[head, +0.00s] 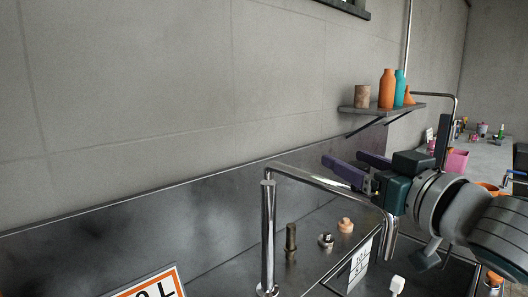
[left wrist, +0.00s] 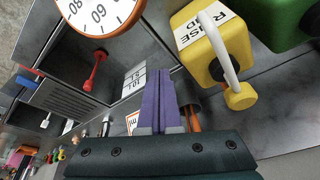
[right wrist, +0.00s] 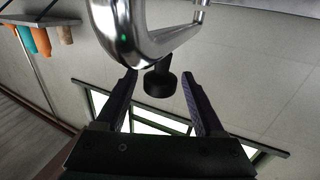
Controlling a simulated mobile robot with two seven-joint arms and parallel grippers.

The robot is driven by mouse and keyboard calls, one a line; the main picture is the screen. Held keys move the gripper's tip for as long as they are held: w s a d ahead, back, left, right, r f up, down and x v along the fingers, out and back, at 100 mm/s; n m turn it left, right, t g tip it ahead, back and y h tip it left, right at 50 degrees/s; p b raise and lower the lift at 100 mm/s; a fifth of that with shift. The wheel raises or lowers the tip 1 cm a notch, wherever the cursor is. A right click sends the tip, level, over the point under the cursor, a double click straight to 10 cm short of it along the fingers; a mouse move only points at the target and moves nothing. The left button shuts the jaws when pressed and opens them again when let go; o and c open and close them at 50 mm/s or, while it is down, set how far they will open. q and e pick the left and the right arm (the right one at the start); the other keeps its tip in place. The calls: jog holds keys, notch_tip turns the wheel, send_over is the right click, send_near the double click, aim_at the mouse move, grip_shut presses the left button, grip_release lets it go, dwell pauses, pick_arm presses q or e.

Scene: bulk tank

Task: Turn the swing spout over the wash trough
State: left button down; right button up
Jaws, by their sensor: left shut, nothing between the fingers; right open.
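The chrome swing spout stands on an upright post (head: 268,235) in the head view. Its arm (head: 310,180) runs to the right and its outlet end (head: 390,243) bends down in front of a sunken steel basin (head: 330,278). I cannot tell whether this basin is the wash trough. My right gripper (head: 348,168) is open beside the spout's arm, near the outlet bend. In the right wrist view the chrome tube (right wrist: 125,35) curves close above the fingers; contact is unclear. My left gripper (left wrist: 158,85) is shut and empty, outside the head view.
A wall shelf (head: 385,108) holds bottles behind my right gripper. Small fittings (head: 326,240) stand on the ledge right of the post.

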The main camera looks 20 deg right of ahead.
jog(key=shift+w, duration=1.05)
grip_shut()
dwell(0.7)
